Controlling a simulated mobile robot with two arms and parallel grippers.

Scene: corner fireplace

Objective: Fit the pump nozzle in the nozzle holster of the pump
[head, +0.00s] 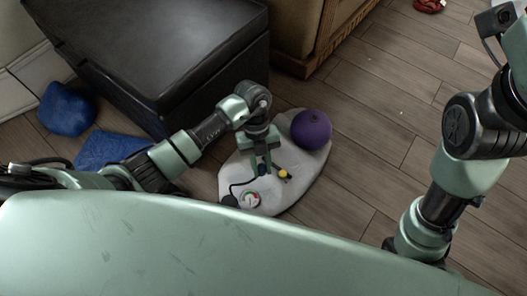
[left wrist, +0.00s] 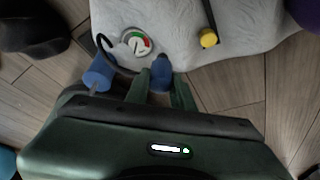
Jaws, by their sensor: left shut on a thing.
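My left gripper (head: 264,168) is over the grey mat-like surface and is shut on the blue pump nozzle (left wrist: 161,70). The nozzle sits between the two fingers in the left wrist view and is apart from the gauge. The pump's round red, white and green gauge (head: 250,199) lies on the grey surface and also shows in the left wrist view (left wrist: 137,41). A black hose (head: 236,184) curves beside it towards the gripper. A blue cylinder (left wrist: 97,77) is left of the fingers. I cannot make out the holster for certain. My right gripper is not in view.
A black bar with a yellow knob (left wrist: 208,39) lies right of the gauge. A purple ball (head: 311,129) rests at the far right of the grey surface (head: 297,184). A black ottoman (head: 150,50) stands behind. Blue cushions (head: 66,109) lie left.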

